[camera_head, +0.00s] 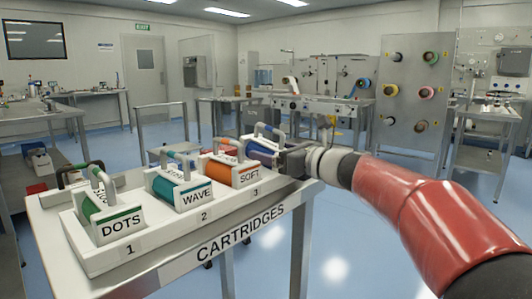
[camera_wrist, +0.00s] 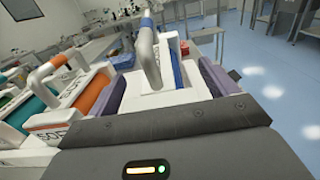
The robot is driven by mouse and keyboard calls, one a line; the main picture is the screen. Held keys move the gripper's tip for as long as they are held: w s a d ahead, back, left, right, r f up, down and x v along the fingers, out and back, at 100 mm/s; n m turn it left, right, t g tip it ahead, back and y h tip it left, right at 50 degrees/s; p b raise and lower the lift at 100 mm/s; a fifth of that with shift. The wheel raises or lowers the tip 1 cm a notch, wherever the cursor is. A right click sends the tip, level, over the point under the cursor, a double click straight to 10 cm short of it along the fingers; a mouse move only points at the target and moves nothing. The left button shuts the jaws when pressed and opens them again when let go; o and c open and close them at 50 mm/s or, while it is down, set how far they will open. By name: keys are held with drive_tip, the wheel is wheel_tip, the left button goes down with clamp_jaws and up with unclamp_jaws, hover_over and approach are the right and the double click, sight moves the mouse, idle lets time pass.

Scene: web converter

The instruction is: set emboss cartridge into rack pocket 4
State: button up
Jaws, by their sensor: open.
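A blue cartridge (camera_head: 262,146) with a grey loop handle sits at the far right end of the white rack (camera_head: 160,236), beyond the SOFT cartridge. No label on it is readable. My gripper (camera_head: 287,160) is at this cartridge's right front side. In the wrist view, the grey handle (camera_wrist: 150,55) and white body (camera_wrist: 168,92) of the blue cartridge stand between my open gripper's purple finger pads (camera_wrist: 170,85). I cannot tell whether the pads touch it. The number 4 and its pocket are hidden behind my gripper.
The DOTS (camera_head: 120,225), WAVE (camera_head: 195,195) and SOFT (camera_head: 250,175) cartridges stand at numbers 1, 2 and 3. SOFT also shows in the wrist view (camera_wrist: 50,135), close to my gripper's left side. The table labelled CARTRIDGES (camera_head: 240,232) has open floor to its right.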

drive_tip(key=c, duration=1.5)
wheel_tip(320, 180, up, 19)
drive_tip(key=p, duration=0.2)
drive_tip(key=shift+g+h, duration=0.6)
drive_tip(key=shift+h, duration=0.3)
wheel_tip(320, 180, down, 10)
drive_tip(key=shift+w+f, duration=0.1)
